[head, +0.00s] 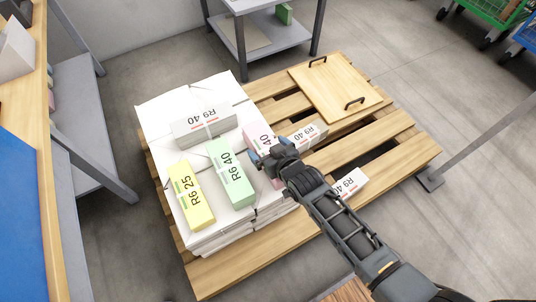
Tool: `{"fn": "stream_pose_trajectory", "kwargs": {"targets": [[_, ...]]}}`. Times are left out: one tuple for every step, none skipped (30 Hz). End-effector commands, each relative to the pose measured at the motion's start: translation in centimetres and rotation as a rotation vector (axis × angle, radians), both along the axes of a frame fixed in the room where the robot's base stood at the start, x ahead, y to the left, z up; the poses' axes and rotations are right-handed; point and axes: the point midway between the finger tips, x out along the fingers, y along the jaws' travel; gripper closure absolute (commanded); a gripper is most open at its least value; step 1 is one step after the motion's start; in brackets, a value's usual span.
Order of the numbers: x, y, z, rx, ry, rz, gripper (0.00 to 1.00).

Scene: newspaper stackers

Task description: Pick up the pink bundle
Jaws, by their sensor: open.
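The pink bundle (259,137) lies on the white paper stack, to the right of the green bundle. My gripper and wrist cover its lower part. My gripper (264,167) is open and is over the near end of the pink bundle in the picture. I cannot tell whether it touches the bundle or is above it. The white stack (174,101) stands on the left part of a wooden pallet (408,146).
Green (230,172), yellow (190,196) and grey-white (203,123) bundles share the stack. Two white bundles lie near my arm, one above it (306,136) and one below it (350,184). A wooden board with black handles (331,88) lies on the pallet.

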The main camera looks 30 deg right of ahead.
Motion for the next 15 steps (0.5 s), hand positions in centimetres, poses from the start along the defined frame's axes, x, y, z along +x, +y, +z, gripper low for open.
{"fn": "stream_pose_trajectory", "kwargs": {"targets": [[0.28, 0.02, -0.15, 0.000, -0.001, 0.000, 0.00], [0.32, 0.01, -0.19, 0.000, 0.000, 0.000, 0.00], [0.35, 0.01, -0.20, 0.000, 0.000, 0.000, 0.00], [0.34, 0.00, -0.20, 0.000, 0.001, 0.000, 0.00], [0.32, 0.00, -0.18, 0.001, 0.001, 0.000, 0.00], [0.32, 0.00, -0.17, 0.000, 0.000, 0.000, 0.00], [0.31, 0.00, -0.16, 0.000, 0.000, 0.000, 0.00], [0.31, 0.00, -0.16, 0.000, 0.000, 0.000, 0.00], [0.32, 0.00, -0.15, 0.000, 0.000, 0.000, 0.03], [0.32, 0.00, -0.15, 0.000, 0.000, 0.000, 0.06], [0.31, 0.00, -0.15, 0.000, 0.000, 0.000, 0.09], [0.31, 0.00, -0.15, 0.000, 0.000, 0.000, 0.12], [0.31, 0.00, -0.15, 0.000, 0.000, 0.000, 0.15], [0.31, 0.00, -0.15, 0.000, 0.000, 0.000, 0.18], [0.31, 0.00, -0.15, 0.000, 0.000, 0.000, 0.22]]}}
